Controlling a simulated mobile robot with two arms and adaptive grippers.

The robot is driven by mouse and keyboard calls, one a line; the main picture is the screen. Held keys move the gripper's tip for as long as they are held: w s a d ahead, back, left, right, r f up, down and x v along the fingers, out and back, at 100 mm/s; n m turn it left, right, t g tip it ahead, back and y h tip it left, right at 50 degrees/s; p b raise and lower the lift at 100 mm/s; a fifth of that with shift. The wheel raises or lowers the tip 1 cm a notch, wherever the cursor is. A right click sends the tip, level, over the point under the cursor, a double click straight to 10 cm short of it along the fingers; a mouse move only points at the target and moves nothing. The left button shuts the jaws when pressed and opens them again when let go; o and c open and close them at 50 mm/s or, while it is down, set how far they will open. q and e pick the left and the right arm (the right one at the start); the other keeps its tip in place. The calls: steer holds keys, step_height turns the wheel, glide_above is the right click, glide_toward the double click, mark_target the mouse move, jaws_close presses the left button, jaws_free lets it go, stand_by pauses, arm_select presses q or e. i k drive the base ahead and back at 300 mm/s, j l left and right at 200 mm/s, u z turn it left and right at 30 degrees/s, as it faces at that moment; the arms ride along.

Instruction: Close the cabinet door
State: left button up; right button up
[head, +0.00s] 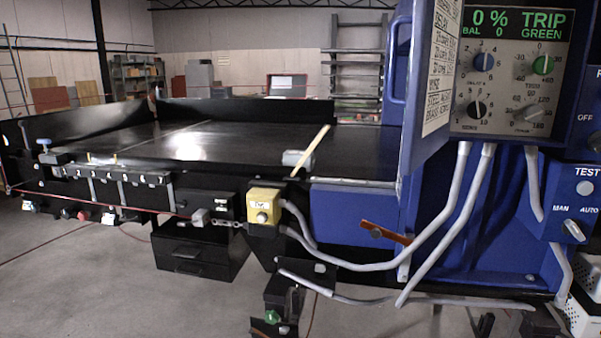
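The cabinet door (428,85) is a blue panel with a white printed label on its face. It stands open, swung out to the left of the control cabinet and seen at a steep angle. The control panel (513,90) behind it is exposed, with a green readout saying "0 % TRIP GREEN" and several dials. The blue cabinet body (585,80) continues to the right and is cut off by the picture edge.
A black conveyor (240,145) runs left from the cabinet. A yellow switch box (264,206) sits on its front side. Grey cable conduits (450,220) hang below the panel. Shelves (358,60) stand behind. Floor is free at lower left.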

mark_target(437, 25)
steer(key=i+j, duration=0.4)
steer(key=j, duration=0.15)
steer(key=i+j, duration=0.45)
steer(key=j+z, duration=0.1)
steer(key=z, duration=0.4)
steer(key=i+j+z, duration=0.1)
steer(key=z, duration=0.35)
steer(key=j+z, duration=0.2)
steer(key=z, duration=0.3)
steer(key=j+z, duration=0.15)
steer(key=z, duration=0.35)
steer(key=k+j+z, duration=0.1)
steer(key=j+z, duration=0.2)
steer(key=j, duration=0.1)
